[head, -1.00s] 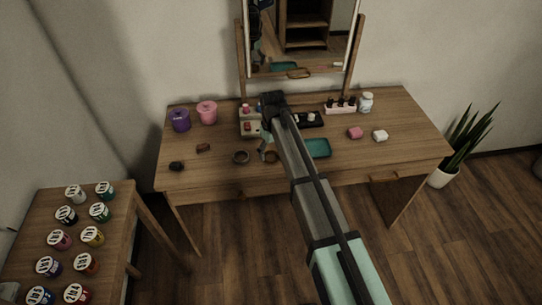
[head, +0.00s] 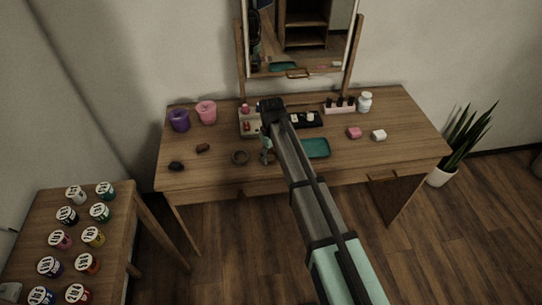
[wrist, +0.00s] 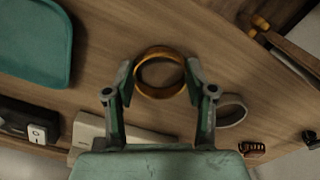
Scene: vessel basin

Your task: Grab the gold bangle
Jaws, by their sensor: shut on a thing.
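The gold bangle (wrist: 160,94) shows in the wrist view as a smooth ring between the two fingers of my gripper (wrist: 159,72). The fingers are closed in on opposite sides of its outer rim. In the head view my gripper (head: 266,156) is low over the front middle of the wooden dressing table (head: 215,175); the bangle is too small and covered there to make out. I cannot tell whether it touches the tabletop.
A grey ring (wrist: 232,110) lies close beside one finger, with a dark claw clip (wrist: 252,149) beyond it. A teal tray (head: 316,148) is right of my gripper. A mirror (head: 303,35) stands behind.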

